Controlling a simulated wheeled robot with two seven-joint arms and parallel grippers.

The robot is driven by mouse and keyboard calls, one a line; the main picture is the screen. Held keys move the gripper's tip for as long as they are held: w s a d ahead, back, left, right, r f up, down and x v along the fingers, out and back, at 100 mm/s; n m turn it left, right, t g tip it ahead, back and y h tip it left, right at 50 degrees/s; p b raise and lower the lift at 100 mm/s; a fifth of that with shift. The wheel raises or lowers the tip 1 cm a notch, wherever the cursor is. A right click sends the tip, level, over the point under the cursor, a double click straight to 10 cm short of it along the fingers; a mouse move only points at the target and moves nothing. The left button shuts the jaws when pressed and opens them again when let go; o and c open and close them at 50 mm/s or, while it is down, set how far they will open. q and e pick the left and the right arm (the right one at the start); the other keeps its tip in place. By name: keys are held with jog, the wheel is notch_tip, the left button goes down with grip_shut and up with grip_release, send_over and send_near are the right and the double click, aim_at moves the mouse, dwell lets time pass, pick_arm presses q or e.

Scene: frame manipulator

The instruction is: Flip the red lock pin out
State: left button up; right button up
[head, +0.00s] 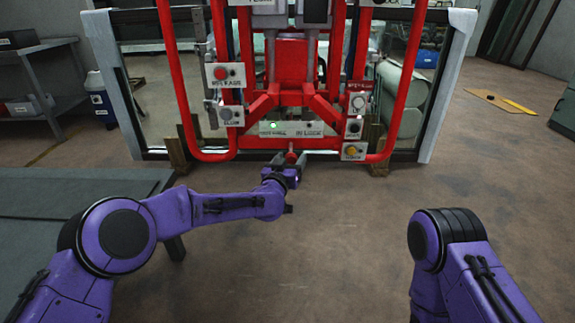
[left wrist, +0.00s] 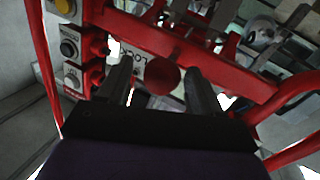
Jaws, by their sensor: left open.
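The red lock pin shows its round red knob (left wrist: 162,76) in the left wrist view, beside a white plate (left wrist: 136,66) with partly readable lettering. In the head view the red pin (head: 291,156) is small, at the bottom middle of the red frame manipulator (head: 210,155). My left gripper (head: 290,167) is at the pin; in the left wrist view its two dark fingers (left wrist: 158,68) are apart, one on each side of the knob. I cannot tell whether either finger touches it. My right gripper is out of view.
The red manipulator stands against a large framed glass panel (head: 104,55). Boxes with buttons (head: 353,151) sit on its right side, near the pin. A dark table (head: 70,190) is at the left, beneath my left arm. The floor at the middle right is clear.

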pick_arm(q)
jog(key=p+v, duration=0.1)
jog(key=v, duration=0.9)
jog(key=shift+s+a, duration=0.1)
